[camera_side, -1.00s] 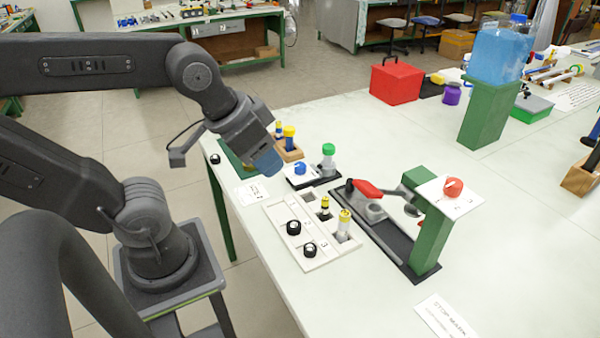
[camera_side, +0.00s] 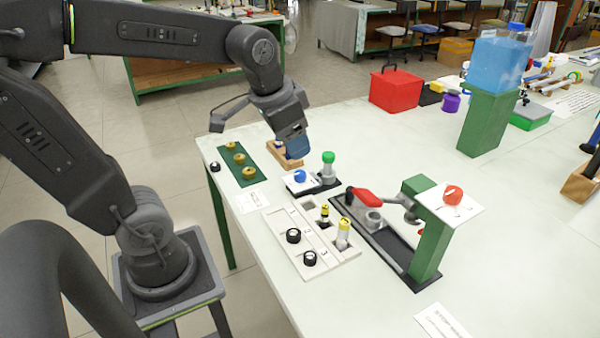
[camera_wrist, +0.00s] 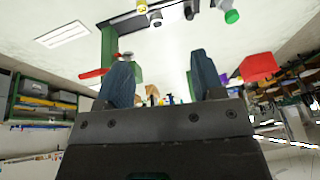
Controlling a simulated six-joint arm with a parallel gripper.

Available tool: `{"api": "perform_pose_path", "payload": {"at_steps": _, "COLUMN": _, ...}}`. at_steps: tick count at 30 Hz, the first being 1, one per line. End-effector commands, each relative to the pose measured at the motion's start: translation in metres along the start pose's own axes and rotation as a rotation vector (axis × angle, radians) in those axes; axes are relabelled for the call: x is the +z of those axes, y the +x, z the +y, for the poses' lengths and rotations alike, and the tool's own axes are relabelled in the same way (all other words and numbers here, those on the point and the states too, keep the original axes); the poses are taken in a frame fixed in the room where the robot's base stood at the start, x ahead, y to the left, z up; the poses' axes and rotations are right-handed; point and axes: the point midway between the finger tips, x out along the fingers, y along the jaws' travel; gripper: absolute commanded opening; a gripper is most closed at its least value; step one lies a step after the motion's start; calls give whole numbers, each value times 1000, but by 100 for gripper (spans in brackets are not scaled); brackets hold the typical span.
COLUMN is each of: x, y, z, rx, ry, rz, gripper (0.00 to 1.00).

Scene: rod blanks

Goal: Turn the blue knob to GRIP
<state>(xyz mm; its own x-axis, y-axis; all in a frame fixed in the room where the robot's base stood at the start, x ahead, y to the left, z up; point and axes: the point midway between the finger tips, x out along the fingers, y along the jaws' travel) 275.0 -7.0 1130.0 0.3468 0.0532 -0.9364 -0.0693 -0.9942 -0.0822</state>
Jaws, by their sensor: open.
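The blue knob (camera_side: 300,176) sits on a white plate on a small dark base, left of a green-capped grey cylinder (camera_side: 328,168), in the side view. Marks on the plate are too small to read. My gripper (camera_side: 296,148) is above and behind the knob, apart from it, over a wooden block (camera_side: 287,160) that it partly hides. In the wrist view my gripper (camera_wrist: 163,75) has its two blue fingers wide apart with nothing between them. I cannot make out the knob in the wrist view.
A white tray (camera_side: 292,260) with black knobs and yellow-topped cylinders stands in front. A red-handled clamp (camera_side: 364,196) and a green post (camera_side: 430,250) with a red knob (camera_side: 453,194) stand right. A green strip (camera_side: 242,173) with brass rings lies left. The table behind is clear up to a red box (camera_side: 395,90).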

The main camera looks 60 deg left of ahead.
Motion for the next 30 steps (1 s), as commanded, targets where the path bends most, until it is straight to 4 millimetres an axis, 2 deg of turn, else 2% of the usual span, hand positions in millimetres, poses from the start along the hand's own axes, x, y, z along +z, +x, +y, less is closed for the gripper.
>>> {"api": "perform_pose_path", "payload": {"at_steps": 1, "x": -14, "y": 11, "z": -16, "rx": -4, "ry": 12, "rz": -40, "gripper": 62}}
{"api": "perform_pose_path", "payload": {"at_steps": 3, "x": -31, "y": 25, "z": -36, "rx": -4, "ry": 41, "rz": -83, "gripper": 62}}
{"api": "perform_pose_path", "payload": {"at_steps": 9, "x": -63, "y": 77, "z": -102, "rx": 23, "ry": 117, "rz": -201, "gripper": 62}}
{"api": "perform_pose_path", "payload": {"at_steps": 15, "x": -71, "y": 136, "z": -167, "rx": 78, "ry": 182, "rz": -293, "gripper": 62}}
{"api": "perform_pose_path", "payload": {"at_steps": 18, "x": -68, "y": 158, "z": -188, "rx": 102, "ry": 205, "rz": -318, "gripper": 62}}
{"api": "perform_pose_path", "payload": {"at_steps": 23, "x": -64, "y": 175, "z": -204, "rx": 122, "ry": 225, "rz": -336, "gripper": 62}}
{"api": "perform_pose_path", "payload": {"at_steps": 30, "x": -56, "y": 198, "z": -203, "rx": 127, "ry": 229, "rz": -341, "gripper": 62}}
